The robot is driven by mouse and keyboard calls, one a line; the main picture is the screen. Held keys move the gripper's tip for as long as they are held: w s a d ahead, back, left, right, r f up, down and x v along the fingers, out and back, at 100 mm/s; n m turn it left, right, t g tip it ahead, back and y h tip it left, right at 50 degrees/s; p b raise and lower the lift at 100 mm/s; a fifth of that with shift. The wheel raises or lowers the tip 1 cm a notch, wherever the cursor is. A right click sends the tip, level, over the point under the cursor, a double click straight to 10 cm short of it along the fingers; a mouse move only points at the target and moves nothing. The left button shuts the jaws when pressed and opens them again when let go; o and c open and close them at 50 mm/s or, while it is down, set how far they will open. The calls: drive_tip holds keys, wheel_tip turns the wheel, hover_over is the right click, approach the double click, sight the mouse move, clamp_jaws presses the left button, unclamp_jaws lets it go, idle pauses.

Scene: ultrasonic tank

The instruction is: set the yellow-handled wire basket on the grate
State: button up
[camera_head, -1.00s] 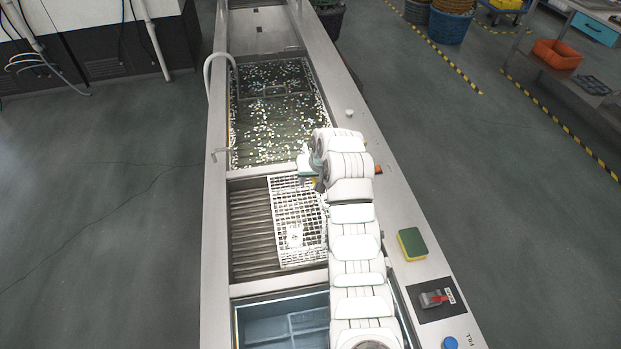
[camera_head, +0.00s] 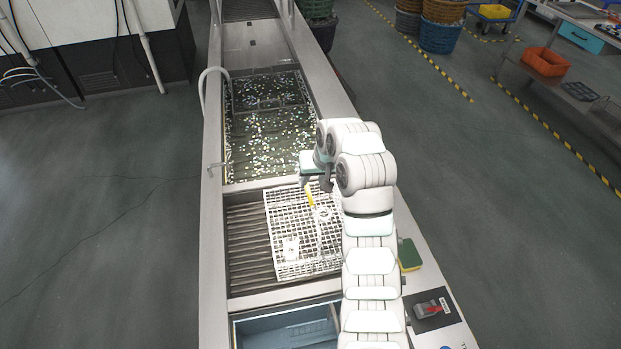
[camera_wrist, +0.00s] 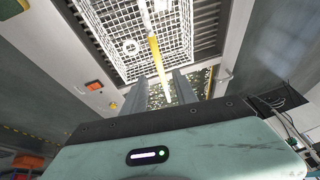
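The white wire basket (camera_head: 300,240) lies over the right part of the ribbed grate (camera_head: 246,245), in the compartment nearer than the speckled bath. Whether its whole base touches the grate is hard to tell. Its yellow handle (camera_head: 310,196) shows at the far side of the basket. My gripper (camera_head: 322,184) is just beyond the handle, partly hidden by my arm. In the wrist view my gripper (camera_wrist: 160,84) has its fingers apart, with the yellow handle (camera_wrist: 154,52) seen in the gap and clear space on both sides. The basket (camera_wrist: 118,30) fills the upper part there.
The bath with floating specks (camera_head: 270,120) lies beyond a metal divider. A blue-lined tank (camera_head: 285,330) is on the near side. A green and yellow sponge (camera_head: 408,254) and a red switch (camera_head: 429,308) sit on the right ledge. A tap pipe (camera_head: 205,90) curves at left.

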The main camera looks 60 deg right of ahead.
drive_tip(key=shift+s+a+r, duration=0.1)
drive_tip(key=shift+r, duration=0.15)
